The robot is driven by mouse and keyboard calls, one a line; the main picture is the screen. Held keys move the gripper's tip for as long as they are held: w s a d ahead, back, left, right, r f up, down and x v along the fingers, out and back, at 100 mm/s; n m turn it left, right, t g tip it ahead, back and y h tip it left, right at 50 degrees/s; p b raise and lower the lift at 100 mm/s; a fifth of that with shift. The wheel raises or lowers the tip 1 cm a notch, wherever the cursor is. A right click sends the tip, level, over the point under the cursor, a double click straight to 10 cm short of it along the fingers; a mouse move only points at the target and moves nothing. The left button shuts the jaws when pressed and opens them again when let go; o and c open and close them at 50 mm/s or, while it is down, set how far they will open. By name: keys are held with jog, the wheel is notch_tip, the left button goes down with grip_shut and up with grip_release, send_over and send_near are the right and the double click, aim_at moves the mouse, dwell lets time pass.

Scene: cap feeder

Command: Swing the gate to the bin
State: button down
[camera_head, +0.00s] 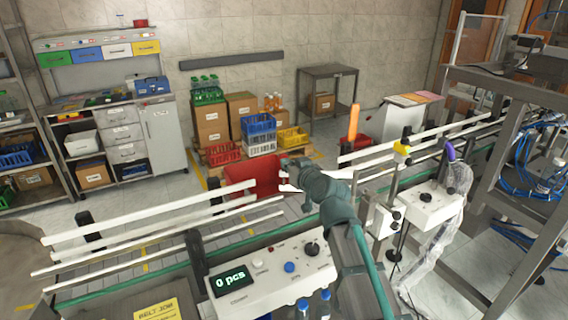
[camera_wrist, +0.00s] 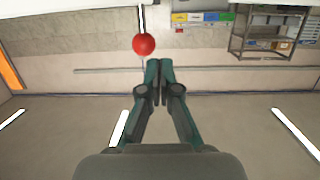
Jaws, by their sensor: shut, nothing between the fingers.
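My gripper (camera_head: 289,166) is shut and empty above the break between the conveyor's side rails. In the wrist view its fingertips (camera_wrist: 158,64) meet, with nothing between them. A red ball knob (camera_wrist: 143,44) on a thin post shows just ahead and to the left of the tips, apart from them in the picture; I cannot tell the depth. A short white strip (camera_head: 338,174), perhaps the gate, shows right beside my gripper and is partly hidden by it. A red bin (camera_head: 243,178) stands behind the belt, left of my gripper.
White guide rails (camera_head: 140,212) run along the belt on both sides of the break. A control box with a "0 pcs" display (camera_head: 230,280) stands in front. A second white box (camera_head: 425,205) and posts stand right. Crates and cartons (camera_head: 212,123) are behind.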

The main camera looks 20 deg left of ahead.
jog(key=s+d+r+b, duration=0.1)
jog(key=s+d+b, duration=0.1)
jog(key=s+d, duration=0.3)
jog(key=s, duration=0.3)
jog(key=shift+s+d+r, duration=0.35)
jog(key=shift+w, duration=0.1)
